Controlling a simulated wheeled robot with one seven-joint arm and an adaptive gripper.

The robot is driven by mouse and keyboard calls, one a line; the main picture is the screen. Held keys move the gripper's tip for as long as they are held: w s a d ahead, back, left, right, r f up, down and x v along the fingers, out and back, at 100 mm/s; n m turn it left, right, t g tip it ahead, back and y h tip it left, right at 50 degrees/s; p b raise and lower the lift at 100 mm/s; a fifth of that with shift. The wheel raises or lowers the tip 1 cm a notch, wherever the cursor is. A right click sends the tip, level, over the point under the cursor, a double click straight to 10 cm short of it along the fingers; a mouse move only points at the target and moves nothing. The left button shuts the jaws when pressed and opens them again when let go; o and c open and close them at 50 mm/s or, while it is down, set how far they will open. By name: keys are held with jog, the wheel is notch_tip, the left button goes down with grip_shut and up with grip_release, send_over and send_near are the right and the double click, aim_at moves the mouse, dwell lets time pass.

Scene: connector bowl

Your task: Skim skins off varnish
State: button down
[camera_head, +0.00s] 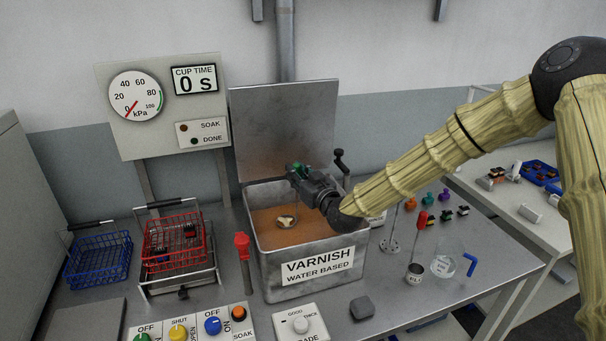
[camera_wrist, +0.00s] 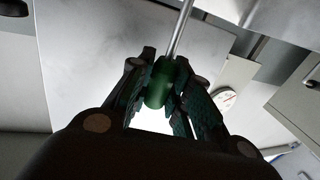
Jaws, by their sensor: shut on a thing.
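The metal tank (camera_head: 315,288) labelled VARNISH WATER BASED stands open with its lid (camera_head: 284,125) raised. Orange-brown varnish (camera_head: 275,234) shows inside. A small pale, rounded piece with a dark rim (camera_head: 287,221) shows at the varnish surface; whether it is a skin or part of a tool I cannot tell. My gripper (camera_head: 300,175) is over the tank, shut on a green-handled tool. In the wrist view the green handle (camera_wrist: 158,86) sits between the fingers, with a thin metal rod (camera_wrist: 180,30) running from it. The tool's far end is not clear.
A red wire basket (camera_head: 173,240) on a stand and a blue wire basket (camera_head: 98,260) are left of the tank. A red-handled tool (camera_head: 242,246) stands close by the tank. Right are a small cup (camera_head: 414,274), a clear beaker (camera_head: 443,264) and several connectors. Control knobs line the front.

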jog(key=shift+s+a, duration=0.15)
jog(key=shift+a, duration=0.4)
jog(key=s+d+b, duration=0.1)
jog(key=s+d, duration=0.2)
jog(key=d, duration=0.2)
jog(key=shift+s+d, duration=0.25)
jog(key=shift+d, duration=0.1)
dwell(0.8)
